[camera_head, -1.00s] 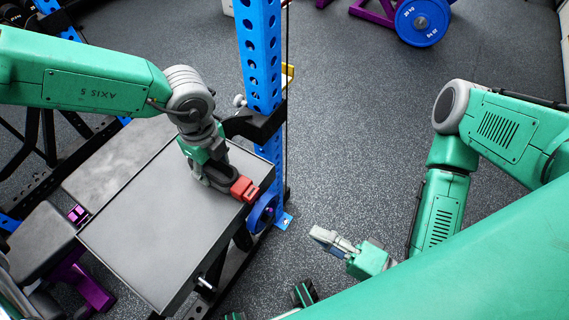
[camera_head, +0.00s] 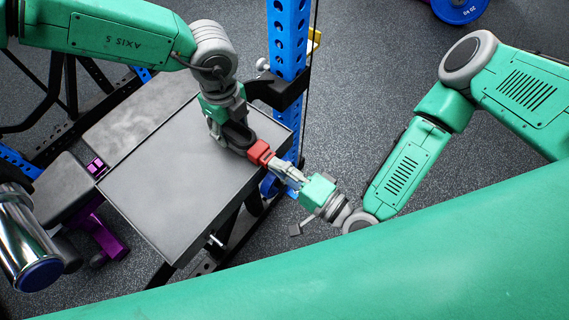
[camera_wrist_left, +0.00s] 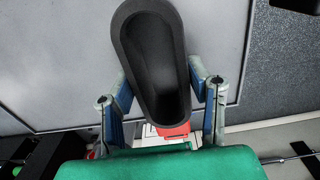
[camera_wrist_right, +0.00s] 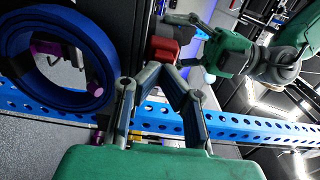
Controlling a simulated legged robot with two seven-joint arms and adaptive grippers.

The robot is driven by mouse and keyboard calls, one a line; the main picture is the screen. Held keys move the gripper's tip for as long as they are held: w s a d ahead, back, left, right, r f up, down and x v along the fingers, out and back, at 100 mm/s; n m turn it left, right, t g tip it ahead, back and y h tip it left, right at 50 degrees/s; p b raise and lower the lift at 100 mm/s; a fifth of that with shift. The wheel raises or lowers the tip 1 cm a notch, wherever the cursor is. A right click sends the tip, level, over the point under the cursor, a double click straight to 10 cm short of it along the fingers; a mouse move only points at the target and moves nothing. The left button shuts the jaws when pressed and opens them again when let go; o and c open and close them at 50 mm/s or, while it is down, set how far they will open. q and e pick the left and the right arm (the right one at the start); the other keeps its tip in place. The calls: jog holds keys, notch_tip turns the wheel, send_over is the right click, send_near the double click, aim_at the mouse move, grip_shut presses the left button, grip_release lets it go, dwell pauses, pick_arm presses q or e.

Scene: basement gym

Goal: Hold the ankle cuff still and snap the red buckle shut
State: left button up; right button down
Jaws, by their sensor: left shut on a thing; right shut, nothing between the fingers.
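The black ankle cuff (camera_head: 238,137) is held over the grey bench top by its right edge. In the left wrist view it is a dark, hollow oval (camera_wrist_left: 122,45) between the fingers. My left gripper (camera_head: 226,130) is shut on the cuff. The red buckle (camera_head: 261,153) sits on the cuff's right end and shows below the cuff in the left wrist view (camera_wrist_left: 175,131). My right gripper (camera_head: 284,171) is shut and empty, its tips close to the buckle's right side. In the right wrist view the buckle (camera_wrist_right: 163,49) is just beyond the fingertips. I cannot tell whether they touch or whether the buckle is latched.
The grey bench top (camera_head: 165,190) is clear. A blue perforated rack post (camera_head: 287,45) stands just behind the grippers. A large blue ring (camera_wrist_right: 20,65) hangs near the right gripper. Purple-framed equipment (camera_head: 100,235) lies left of the bench, and a chrome-and-blue cylinder (camera_head: 25,245) is at lower left.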

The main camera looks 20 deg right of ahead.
jog(key=shift+x, duration=1.05)
pick_arm(q)
jog(key=shift+s, duration=0.1)
jog(key=shift+f, duration=0.1)
pick_arm(e)
jog(key=v, duration=1.4)
jog(key=shift+d, duration=0.1)
pick_arm(q)
jog(key=o, duration=1.3)
jog(key=shift+o, duration=0.2)
